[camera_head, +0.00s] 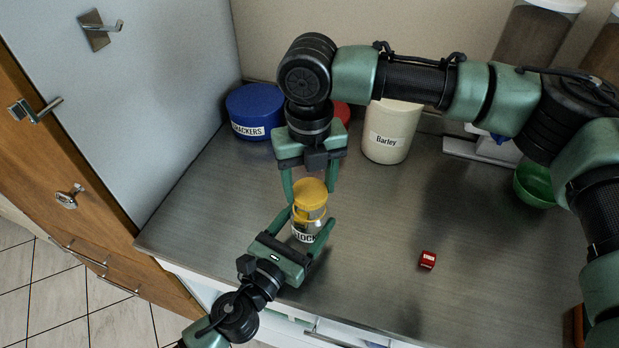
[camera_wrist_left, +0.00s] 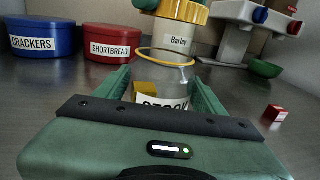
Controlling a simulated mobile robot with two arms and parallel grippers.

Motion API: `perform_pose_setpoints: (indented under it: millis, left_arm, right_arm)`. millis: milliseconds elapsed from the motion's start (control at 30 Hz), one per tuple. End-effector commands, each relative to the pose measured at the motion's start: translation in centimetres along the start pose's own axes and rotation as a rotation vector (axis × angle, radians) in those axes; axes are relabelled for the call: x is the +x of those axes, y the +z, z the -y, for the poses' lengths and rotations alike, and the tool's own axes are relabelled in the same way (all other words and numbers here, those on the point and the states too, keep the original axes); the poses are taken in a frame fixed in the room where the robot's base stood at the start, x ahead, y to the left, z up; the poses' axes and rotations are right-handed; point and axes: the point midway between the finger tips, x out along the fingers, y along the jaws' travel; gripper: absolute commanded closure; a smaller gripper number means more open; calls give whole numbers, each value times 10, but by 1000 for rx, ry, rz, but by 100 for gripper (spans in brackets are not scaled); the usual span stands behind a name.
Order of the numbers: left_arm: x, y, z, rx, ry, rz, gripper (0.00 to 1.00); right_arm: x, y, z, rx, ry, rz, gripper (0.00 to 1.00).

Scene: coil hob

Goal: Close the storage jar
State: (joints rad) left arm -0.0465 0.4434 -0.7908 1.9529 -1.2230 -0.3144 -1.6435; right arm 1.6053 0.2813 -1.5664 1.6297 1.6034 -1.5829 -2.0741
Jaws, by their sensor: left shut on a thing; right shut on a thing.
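The storage jar (camera_head: 306,230) is clear glass with a white label, partly readable as STOCK, and stands upright on the steel worktop. A thin yellow ring circles its rim, and in the left wrist view the jar (camera_wrist_left: 163,80) has a yellow piece (camera_wrist_left: 146,89) inside. My left gripper (camera_head: 311,222) is shut on the jar's body from the front. My right gripper (camera_head: 310,194) is shut on the yellow lid (camera_head: 310,189), above the jar. In the left wrist view the lid (camera_wrist_left: 184,12) is apart from the rim, with a gap between them.
Behind stand a blue CRACKERS tin (camera_head: 253,108), a red SHORTBREAD tin (camera_wrist_left: 105,43) and a cream Barley canister (camera_head: 391,133). A small red block (camera_head: 428,260) lies to the right, and a green bowl (camera_head: 533,186) is farther back. The worktop between them is clear.

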Motion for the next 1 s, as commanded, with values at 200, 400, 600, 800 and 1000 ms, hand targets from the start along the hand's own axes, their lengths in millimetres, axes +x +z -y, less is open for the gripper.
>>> perform_pose_setpoints:
  millis: [200,400,600,800,1000]
  left_arm:
    - [0,0,0,0,0,0,100]
    - [0,0,0,0,0,1,100]
    - [0,0,0,0,0,1,100]
    - [0,0,0,0,0,1,100]
    - [0,0,0,0,0,1,100]
  right_arm:
    - [0,0,0,0,0,1,78]
    - [0,0,0,0,0,0,78]
    - [5,0,0,0,1,-2,78]
    - [16,0,0,-1,0,-2,78]
    - [18,0,0,-1,0,-1,78]
